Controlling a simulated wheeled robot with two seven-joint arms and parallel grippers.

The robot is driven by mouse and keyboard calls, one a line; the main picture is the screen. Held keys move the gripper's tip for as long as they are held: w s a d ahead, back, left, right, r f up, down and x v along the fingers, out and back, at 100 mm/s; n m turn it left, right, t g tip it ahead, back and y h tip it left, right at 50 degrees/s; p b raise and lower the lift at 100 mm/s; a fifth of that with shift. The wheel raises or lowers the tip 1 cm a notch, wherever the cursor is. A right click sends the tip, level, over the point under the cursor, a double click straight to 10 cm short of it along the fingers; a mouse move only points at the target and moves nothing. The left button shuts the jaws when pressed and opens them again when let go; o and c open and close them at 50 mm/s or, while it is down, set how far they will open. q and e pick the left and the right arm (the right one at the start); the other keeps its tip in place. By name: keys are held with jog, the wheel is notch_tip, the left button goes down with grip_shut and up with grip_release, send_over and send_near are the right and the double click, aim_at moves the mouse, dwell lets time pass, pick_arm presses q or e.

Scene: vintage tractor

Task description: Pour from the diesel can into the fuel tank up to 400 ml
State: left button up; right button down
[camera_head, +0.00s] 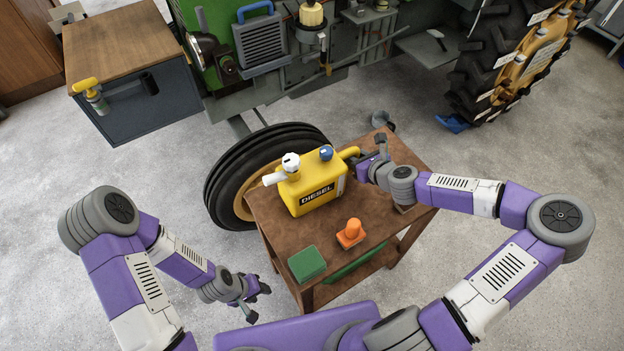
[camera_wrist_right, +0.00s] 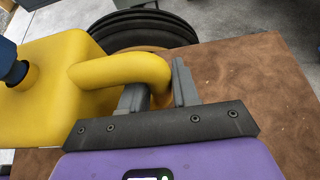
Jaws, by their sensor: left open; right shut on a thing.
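The yellow diesel can (camera_head: 303,184) stands upright on the brown cart top (camera_head: 270,228), with a white spout on its left and a blue cap on top. It also shows in the right wrist view (camera_wrist_right: 50,88). My right gripper (camera_head: 360,158) is shut on the can's yellow handle (camera_wrist_right: 120,70); in the wrist view its grey fingers (camera_wrist_right: 160,92) sit at the handle's end. My left gripper (camera_head: 255,297) is open and empty, low beside the cart's front left. The green tractor (camera_head: 222,40) stands behind; I cannot tell which part is the fuel tank.
An orange object (camera_head: 351,234) and a green box (camera_head: 307,263) are on the cart near the can. A front tyre (camera_head: 225,185) stands close behind the cart. A workbench (camera_head: 122,45) is at the back left. The floor at left is clear.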

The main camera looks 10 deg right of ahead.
aim_at(357, 146)
jog(key=shift+r, duration=0.2)
jog(key=shift+r+p, duration=2.9)
